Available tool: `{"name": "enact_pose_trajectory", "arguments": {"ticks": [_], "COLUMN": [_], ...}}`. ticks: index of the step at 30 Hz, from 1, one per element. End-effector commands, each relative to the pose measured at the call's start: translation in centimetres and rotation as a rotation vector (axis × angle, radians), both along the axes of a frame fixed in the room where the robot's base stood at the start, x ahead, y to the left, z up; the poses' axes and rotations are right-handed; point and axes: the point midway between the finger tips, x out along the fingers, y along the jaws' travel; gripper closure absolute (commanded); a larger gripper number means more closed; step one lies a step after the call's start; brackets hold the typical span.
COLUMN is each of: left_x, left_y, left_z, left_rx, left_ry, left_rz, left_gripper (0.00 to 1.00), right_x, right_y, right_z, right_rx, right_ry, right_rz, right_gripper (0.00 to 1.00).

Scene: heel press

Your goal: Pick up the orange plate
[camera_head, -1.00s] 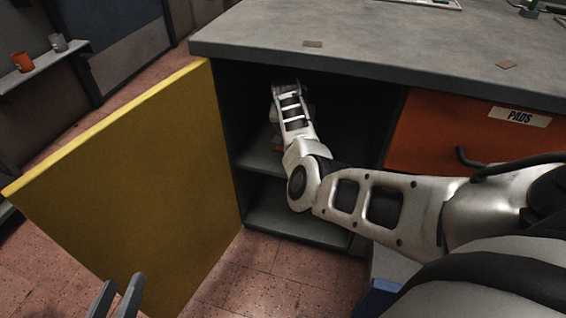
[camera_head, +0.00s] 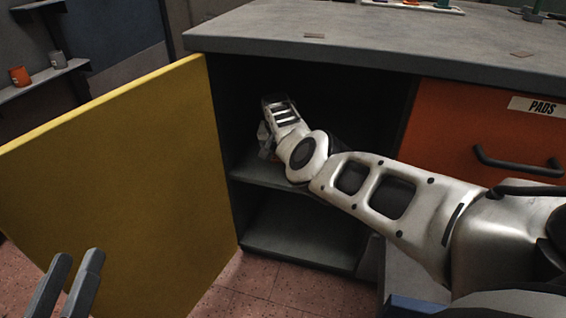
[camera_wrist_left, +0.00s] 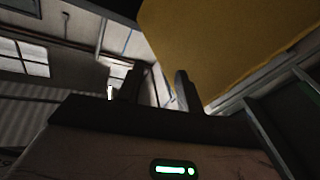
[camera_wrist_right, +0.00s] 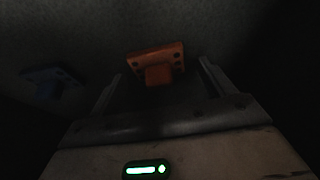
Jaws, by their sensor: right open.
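The orange plate (camera_wrist_right: 156,60) shows in the right wrist view, with small dark holes and a block jutting from its middle. It lies ahead of and between the fingers of my right gripper (camera_wrist_right: 160,69), which are spread and empty. I cannot tell how far the plate is from the fingertips. In the head view my right arm reaches into the open cabinet, and its wrist hides most of the gripper and the plate. My left gripper (camera_head: 78,256) is open and empty at the lower left, in front of the yellow door.
A blue part (camera_wrist_right: 46,84) sits left of the orange plate. The yellow door (camera_head: 120,190) stands open on the left. A shelf (camera_head: 255,171) divides the dark cabinet, below the grey worktop (camera_head: 390,45). An orange drawer (camera_head: 455,135) marked PADS is right of the opening.

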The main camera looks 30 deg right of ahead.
Motion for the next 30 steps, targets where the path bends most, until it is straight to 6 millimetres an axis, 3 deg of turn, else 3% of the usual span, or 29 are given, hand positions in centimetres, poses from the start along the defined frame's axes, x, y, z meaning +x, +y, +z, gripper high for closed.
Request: {"name": "enact_pose_trajectory", "arguments": {"ticks": [7,12,13,26,30], "left_x": [0.0,0.0,0.0,0.0,-1.2], "left_y": [0.0,0.0,0.0,-0.1,-0.4], "left_z": [0.2,0.2,0.2,0.4,-1.8], "left_rx": [0.002,0.002,0.002,-0.006,-0.055], "left_ry": [-0.012,-0.011,-0.011,0.019,0.203], "left_rz": [0.002,0.002,0.002,-0.011,-0.024], "left_gripper": [0.64,0.64,0.64,0.64,0.64], "right_x": [0.0,0.0,0.0,0.1,0.1], "right_y": [-0.1,-0.1,-0.1,-0.1,-0.1], "right_z": [0.1,0.1,0.1,0.9,2.5], "right_rx": [-0.001,0.000,0.000,-0.002,-0.004], "right_ry": [-0.002,-0.001,-0.001,-0.004,-0.005], "right_rz": [-0.001,-0.001,-0.001,-0.001,-0.002], "right_gripper": [0.21,0.68,0.73,0.73,0.73]}}
